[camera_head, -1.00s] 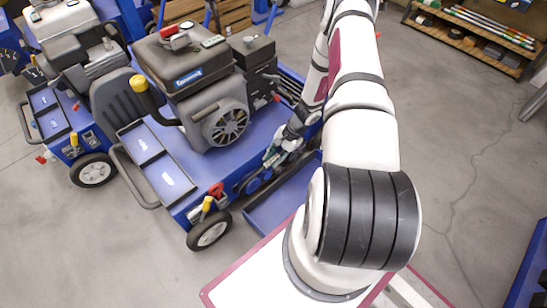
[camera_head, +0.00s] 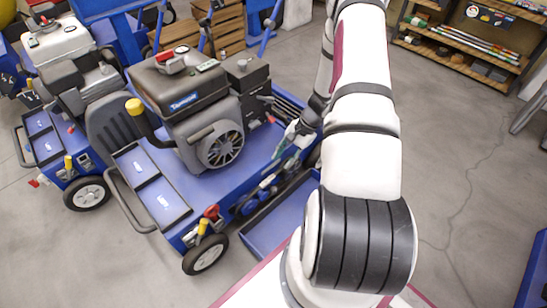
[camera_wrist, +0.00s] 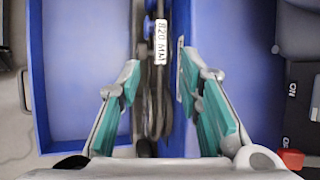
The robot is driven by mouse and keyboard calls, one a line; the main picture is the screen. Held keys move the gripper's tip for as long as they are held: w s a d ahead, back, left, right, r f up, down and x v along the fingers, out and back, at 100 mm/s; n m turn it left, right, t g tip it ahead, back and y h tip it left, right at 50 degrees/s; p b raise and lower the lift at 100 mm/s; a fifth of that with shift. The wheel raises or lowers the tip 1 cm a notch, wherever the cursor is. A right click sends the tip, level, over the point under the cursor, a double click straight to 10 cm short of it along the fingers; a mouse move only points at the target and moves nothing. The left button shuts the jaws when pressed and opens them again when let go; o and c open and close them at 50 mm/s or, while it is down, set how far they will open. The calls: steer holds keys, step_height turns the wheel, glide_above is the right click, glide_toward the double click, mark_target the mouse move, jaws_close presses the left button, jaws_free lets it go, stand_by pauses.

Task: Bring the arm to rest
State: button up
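My white arm reaches from the lower right to the side of the nearer blue aerator (camera_head: 170,190) in the head view. My gripper (camera_head: 288,145) is at the aerator's right side, partly hidden by my arm. In the wrist view, my gripper (camera_wrist: 164,85) has its two green-padded fingers wide apart with nothing held between them. A dark belt or cable run (camera_wrist: 153,110) and a white label reading "820 MM" (camera_wrist: 161,42) lie beyond the gap. Contact with the aerator cannot be told.
A black engine (camera_head: 195,100) stands on the nearer aerator. A blue tray (camera_head: 275,225) sticks out at its side, below my gripper. A second aerator (camera_head: 65,125) stands to the left. A shelf (camera_head: 465,45) stands at the back right. The floor (camera_head: 465,160) on the right is clear.

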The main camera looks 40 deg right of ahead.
steer(key=shift+r, duration=0.15)
steer(key=a+r+n+g, duration=0.1)
steer(key=a+r+n, duration=0.3)
steer(key=r, duration=0.6)
steer(key=a+r+n, duration=0.2)
steer(key=a+r, duration=0.4)
steer(key=r, duration=0.4)
steer(key=a+r+n+g, duration=0.1)
steer(key=a+r+n, duration=0.1)
steer(key=a+r, duration=0.65)
steer(key=s+a+r+n+h, duration=0.3)
steer(key=s+a+r+n, duration=0.2)
steer(key=s+r, duration=0.65)
steer(key=s+a+r+n+h, duration=0.1)
steer(key=s+r+n+h, duration=0.2)
steer(key=s, duration=1.1)
step_height(320, 180, up, 36)
steer(key=t+p, duration=0.4)
steer(key=p, duration=3)
steer(key=shift+f+n+y, duration=0.2)
steer(key=shift+n+y, duration=0.1)
steer(key=shift+n, duration=0.1)
steer(key=shift+f, duration=0.1)
